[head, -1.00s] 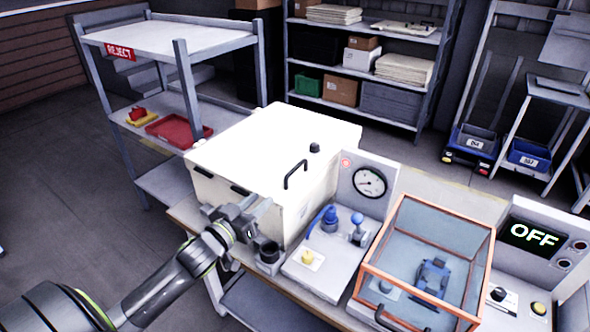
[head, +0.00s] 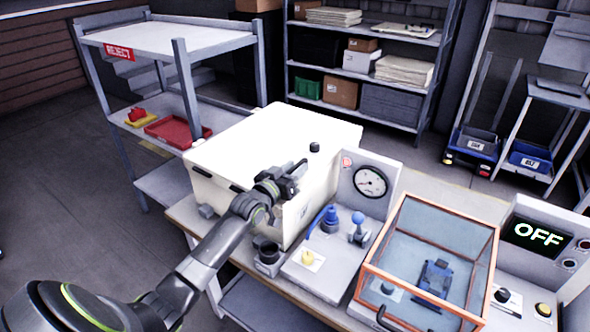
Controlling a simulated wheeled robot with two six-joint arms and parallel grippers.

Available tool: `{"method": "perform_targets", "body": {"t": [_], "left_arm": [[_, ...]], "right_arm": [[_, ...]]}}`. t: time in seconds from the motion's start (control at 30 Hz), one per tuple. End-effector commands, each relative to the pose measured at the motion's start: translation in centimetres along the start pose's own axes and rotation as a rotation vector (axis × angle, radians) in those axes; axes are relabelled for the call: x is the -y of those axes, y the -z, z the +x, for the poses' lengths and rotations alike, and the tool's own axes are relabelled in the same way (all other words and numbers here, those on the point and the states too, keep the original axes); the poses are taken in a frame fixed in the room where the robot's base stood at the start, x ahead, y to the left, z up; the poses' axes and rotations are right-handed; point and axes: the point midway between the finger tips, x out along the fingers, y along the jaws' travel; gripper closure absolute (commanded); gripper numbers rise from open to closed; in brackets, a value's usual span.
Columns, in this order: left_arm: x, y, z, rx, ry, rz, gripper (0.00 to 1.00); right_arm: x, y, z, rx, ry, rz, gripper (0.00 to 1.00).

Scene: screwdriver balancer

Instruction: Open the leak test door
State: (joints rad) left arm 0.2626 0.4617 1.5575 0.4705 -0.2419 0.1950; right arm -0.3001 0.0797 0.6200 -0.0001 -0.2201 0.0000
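A white box (head: 250,140) stands on the bench, with a small black knob (head: 314,147) on its top near the right edge. My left gripper (head: 298,172) is at the top right edge of this box, where its dark bar handle was seen. The gripper covers the handle, so I cannot tell whether the fingers are around it or only beside it. An orange-framed clear enclosure (head: 430,215) stands further right, closed, with a blue part (head: 435,277) inside and a dark handle (head: 388,318) low at its front. My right gripper is not in view.
A gauge panel (head: 370,183) and a grey fixture with blue fittings (head: 329,219) and a yellow button (head: 307,257) sit between box and enclosure. A black cup (head: 268,252) is below my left arm. A display (head: 537,235) reads OFF at right.

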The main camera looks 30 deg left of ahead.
Motion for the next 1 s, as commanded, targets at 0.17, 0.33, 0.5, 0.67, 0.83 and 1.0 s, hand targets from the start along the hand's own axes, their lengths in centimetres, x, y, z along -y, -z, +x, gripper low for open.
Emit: {"method": "perform_targets", "body": {"t": [0.17,0.33,0.5,0.67,0.83,1.0], "left_arm": [[-0.01,-0.01,0.61,0.000,0.000,0.000,0.67],[-0.01,0.00,0.62,0.000,0.000,0.000,0.67],[0.00,0.00,0.60,0.000,0.000,0.000,0.82],[-0.01,-0.01,0.59,0.000,0.000,0.000,1.00],[-0.01,-0.02,0.59,0.000,0.000,0.000,1.00],[-0.09,0.29,0.81,0.000,0.000,-0.006,1.00]], "right_arm": [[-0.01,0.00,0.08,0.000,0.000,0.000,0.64],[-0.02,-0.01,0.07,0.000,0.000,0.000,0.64],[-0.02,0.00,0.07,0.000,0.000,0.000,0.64],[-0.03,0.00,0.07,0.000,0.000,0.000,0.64],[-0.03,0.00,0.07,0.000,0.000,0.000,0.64],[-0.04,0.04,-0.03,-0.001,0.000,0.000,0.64]]}}
